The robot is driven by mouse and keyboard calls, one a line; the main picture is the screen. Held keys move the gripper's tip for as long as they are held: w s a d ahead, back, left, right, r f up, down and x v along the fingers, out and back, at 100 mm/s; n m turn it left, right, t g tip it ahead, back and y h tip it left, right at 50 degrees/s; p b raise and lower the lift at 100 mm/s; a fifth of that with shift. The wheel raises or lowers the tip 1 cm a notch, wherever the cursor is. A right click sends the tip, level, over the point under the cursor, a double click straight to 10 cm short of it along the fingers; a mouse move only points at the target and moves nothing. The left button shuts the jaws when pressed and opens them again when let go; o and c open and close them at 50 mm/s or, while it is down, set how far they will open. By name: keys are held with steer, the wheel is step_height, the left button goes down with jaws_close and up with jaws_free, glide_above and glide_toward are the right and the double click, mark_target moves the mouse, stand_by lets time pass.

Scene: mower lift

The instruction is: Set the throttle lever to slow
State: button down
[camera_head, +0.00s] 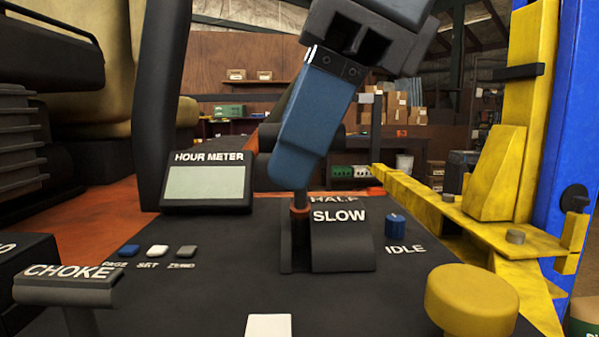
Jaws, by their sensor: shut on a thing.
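The throttle lever (299,222) rises from a slotted black housing (342,259) in the middle of the control panel. A thin dark shaft with an orange-brown collar shows below my fingers; its upper part is hidden by them. The curved housing is marked SLOW on its near part, with HALF behind it, partly cut off from view. The shaft stands left of these words, about level with SLOW and HALF; its exact setting I cannot tell. My gripper (291,172) comes down from above, tilted, with its blue fingers closed around the lever's top. One finger hides the other.
An hour meter (207,187) stands behind left, near three small buttons (157,251). A CHOKE handle (68,285) is front left. A blue knob (396,226) marked IDLE and a yellow knob (471,301) are right. A yellow lift frame (512,190) with a blue post borders the right.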

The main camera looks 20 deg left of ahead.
steer(key=shift+s+d+f+t+b, duration=0.25)
steer(key=shift+s+t+b, duration=0.15)
steer(key=shift+b, duration=0.05)
steer(key=c, duration=1)
jaws_free()
steer(key=shift+p+v, duration=0.45)
steer(key=shift+v, duration=3.45)
steer(key=shift+d, duration=0.1)
